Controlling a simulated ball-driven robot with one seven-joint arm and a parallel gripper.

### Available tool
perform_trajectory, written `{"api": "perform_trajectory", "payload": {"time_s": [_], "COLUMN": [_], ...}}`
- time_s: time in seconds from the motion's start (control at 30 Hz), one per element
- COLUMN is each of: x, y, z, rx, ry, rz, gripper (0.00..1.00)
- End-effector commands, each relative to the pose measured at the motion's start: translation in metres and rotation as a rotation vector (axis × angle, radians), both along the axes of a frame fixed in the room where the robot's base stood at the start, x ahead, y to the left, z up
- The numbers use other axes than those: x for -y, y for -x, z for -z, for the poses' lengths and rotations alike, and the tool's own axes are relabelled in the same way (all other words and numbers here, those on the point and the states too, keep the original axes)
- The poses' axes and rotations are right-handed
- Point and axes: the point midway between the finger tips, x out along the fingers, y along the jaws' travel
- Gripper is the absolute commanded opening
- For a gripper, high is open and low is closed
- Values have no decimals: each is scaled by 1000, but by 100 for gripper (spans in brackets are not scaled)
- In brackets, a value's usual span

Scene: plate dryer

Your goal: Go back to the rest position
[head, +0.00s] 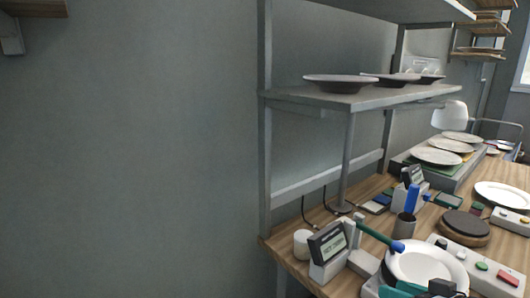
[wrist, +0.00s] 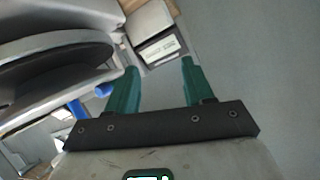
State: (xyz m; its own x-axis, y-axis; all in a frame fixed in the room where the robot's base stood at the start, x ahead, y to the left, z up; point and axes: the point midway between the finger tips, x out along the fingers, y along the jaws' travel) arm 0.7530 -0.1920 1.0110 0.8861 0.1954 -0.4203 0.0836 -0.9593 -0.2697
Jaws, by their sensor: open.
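My gripper (wrist: 160,64) shows in the wrist view with its two green fingers spread apart and nothing between them. A grey box with a small display (wrist: 158,48) is seen beyond the fingertips; I cannot tell how far off. A large dark-rimmed round dish (wrist: 55,50) fills the left of that view, beside the left finger and apparently apart from it. In the head view, a white plate (head: 425,265) lies at the near edge of the wooden table, and teal and dark parts below it may be my gripper, mostly cut off by the frame.
A metal shelf (head: 365,98) holding several dark plates stands over the wooden table (head: 375,188). The table carries a display box (head: 330,250), a pen cup (head: 404,226), a button panel (head: 478,268) and white plates (head: 503,195). The left side shows bare wall.

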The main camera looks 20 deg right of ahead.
Motion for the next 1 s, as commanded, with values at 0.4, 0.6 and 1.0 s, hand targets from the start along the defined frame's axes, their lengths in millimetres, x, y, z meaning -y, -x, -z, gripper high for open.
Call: {"api": "perform_trajectory", "payload": {"time_s": [0.4,0.6,1.0], "x": [-112,-128,-116], "y": [77,114,198], "z": [143,168,246], "rx": [-521,-644,-933], "ry": [168,280,295], "rz": [-22,-17,-21], "gripper": [52,52,52]}}
